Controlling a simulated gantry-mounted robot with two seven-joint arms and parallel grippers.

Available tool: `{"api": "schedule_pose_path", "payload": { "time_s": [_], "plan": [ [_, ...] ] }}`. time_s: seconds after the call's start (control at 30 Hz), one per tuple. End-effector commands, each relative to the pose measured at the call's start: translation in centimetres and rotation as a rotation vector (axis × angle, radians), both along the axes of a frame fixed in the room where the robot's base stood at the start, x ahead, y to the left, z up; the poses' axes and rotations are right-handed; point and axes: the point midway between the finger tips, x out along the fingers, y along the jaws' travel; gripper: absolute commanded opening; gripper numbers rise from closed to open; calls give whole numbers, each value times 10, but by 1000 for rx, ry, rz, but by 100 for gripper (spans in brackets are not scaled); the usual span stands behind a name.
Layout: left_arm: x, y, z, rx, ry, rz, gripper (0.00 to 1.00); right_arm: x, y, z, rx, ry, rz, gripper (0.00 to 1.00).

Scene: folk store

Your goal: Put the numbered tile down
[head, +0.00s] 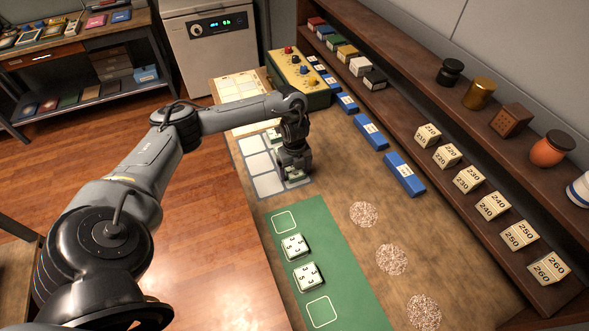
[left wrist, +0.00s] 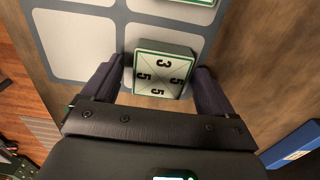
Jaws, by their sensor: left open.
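A numbered tile (left wrist: 160,72), white-faced with a green edge and the digits 3 and 5, lies on the grey board in the left wrist view. The board (head: 246,146) has white cells and lies on the table. My left gripper (head: 294,179) points down over the board's near right part. In the left wrist view the open fingers of the gripper (left wrist: 157,92) stand on either side of the tile, with a small gap visible at the right finger. In the head view the gripper mostly hides this tile. My right gripper is not in view.
A green mat (head: 341,261) holds two numbered tiles (head: 307,277) and outlined squares. Another tile (head: 274,135) lies on the board behind my gripper. Blue blocks (head: 404,174) line the right side, before a shelf (head: 435,92) with numbered blocks. Three speckled discs (head: 391,259) lie nearer.

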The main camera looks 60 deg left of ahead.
Motion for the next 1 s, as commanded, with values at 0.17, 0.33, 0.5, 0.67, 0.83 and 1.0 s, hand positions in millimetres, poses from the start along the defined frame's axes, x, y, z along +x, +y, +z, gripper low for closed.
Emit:
{"api": "schedule_pose_path", "payload": {
  "time_s": [0.17,0.33,0.5,0.67,0.83,1.0],
  "plan": [
    [1,1,25,3,-3,-1,87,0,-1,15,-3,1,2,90],
    [0,0,38,1,-1,0,87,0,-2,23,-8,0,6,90],
    [0,0,40,1,-1,0,87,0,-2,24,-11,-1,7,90],
    [0,0,40,1,-1,0,87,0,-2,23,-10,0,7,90],
    [0,0,40,0,-1,0,87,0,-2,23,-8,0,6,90],
    [0,0,40,1,0,0,87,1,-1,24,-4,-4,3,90]
  ]
}}
